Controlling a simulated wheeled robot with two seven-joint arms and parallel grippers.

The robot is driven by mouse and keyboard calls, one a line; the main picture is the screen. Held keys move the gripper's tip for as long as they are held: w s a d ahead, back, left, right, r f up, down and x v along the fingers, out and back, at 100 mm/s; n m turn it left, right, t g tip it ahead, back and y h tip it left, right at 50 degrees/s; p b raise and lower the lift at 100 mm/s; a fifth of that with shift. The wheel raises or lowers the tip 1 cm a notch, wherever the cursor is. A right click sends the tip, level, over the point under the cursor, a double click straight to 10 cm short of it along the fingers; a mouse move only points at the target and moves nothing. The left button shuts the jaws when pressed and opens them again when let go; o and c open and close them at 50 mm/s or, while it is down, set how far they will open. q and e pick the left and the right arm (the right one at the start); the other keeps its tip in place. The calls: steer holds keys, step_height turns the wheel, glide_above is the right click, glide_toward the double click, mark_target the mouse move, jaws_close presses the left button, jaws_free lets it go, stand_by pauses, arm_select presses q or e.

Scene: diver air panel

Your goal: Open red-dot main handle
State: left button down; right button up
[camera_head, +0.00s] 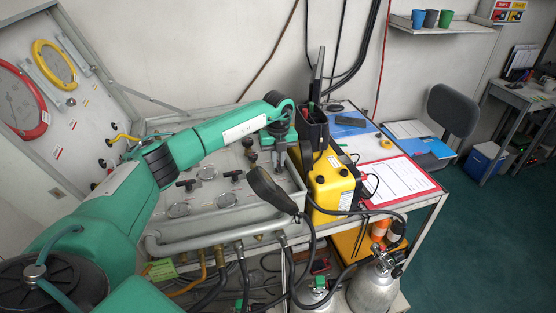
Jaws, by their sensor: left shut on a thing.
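My left arm reaches in from the lower left across a grey panel box (222,206). My left gripper (280,151) points down at the box's far right corner and is shut on a small handle there, mostly hidden by the fingers. I cannot make out a red dot on it. Black T-handles (233,175) stand upright beside round gauges on the panel face, to the left of the gripper. A brass fitting with a dark knob (249,148) is just left of the gripper. My right gripper is not in view.
A yellow case (331,184) stands close on the right. The raised lid (75,165) carries red and yellow gauges. Hoses and cylinders (376,288) are below; a red-edged sheet (398,180) lies right.

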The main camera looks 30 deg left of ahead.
mark_target(278, 163)
arm_select(q)
steer(key=shift+r, duration=0.1)
stand_by(0.4)
steer(key=c, duration=1.5)
jaws_free()
steer(key=shift+o, duration=0.2)
step_height(278, 163, up, 14)
steer(key=b, duration=0.4)
steer(key=shift+f, duration=0.2)
